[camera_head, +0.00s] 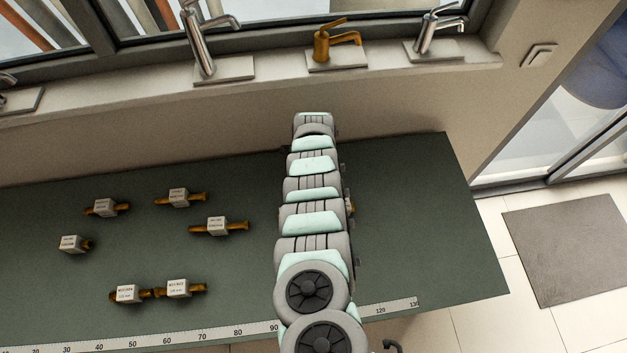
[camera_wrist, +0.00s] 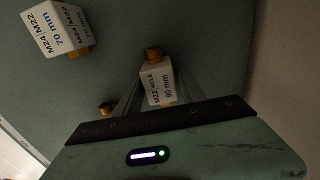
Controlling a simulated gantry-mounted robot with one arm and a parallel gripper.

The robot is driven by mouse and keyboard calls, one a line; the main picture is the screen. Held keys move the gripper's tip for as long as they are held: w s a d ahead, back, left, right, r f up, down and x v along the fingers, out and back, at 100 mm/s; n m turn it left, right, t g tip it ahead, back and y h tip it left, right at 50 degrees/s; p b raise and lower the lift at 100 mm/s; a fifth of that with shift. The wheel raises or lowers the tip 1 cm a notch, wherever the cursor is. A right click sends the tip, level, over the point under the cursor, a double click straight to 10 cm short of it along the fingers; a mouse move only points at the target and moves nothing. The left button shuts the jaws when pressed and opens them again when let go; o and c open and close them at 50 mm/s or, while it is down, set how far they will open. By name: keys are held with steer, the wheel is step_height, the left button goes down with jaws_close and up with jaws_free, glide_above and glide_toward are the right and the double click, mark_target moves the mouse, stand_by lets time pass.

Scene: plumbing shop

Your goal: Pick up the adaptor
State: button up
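In the wrist view, an adaptor (camera_wrist: 158,84) with a white label block reading 60 mm and brass ends lies between the two fingers of my gripper (camera_wrist: 160,92). The fingers stand apart, one on each side of the block. I cannot tell whether they touch it. A second adaptor (camera_wrist: 60,28), labelled M24 M22 and 70 mm, is at the upper left, clear of the fingers. In the head view my arm hides my gripper, and a small brass bit (camera_head: 351,207) shows at the arm's right edge.
Several more labelled brass adaptors lie on the left of the green table (camera_head: 420,230), such as one (camera_head: 217,226) near the arm. A measuring strip (camera_head: 210,337) runs along the front edge. Taps (camera_head: 333,45) stand on the sill behind. The table's right end is clear.

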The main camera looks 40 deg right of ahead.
jaws_close()
steer(key=shift+r, duration=0.1)
stand_by(0.4)
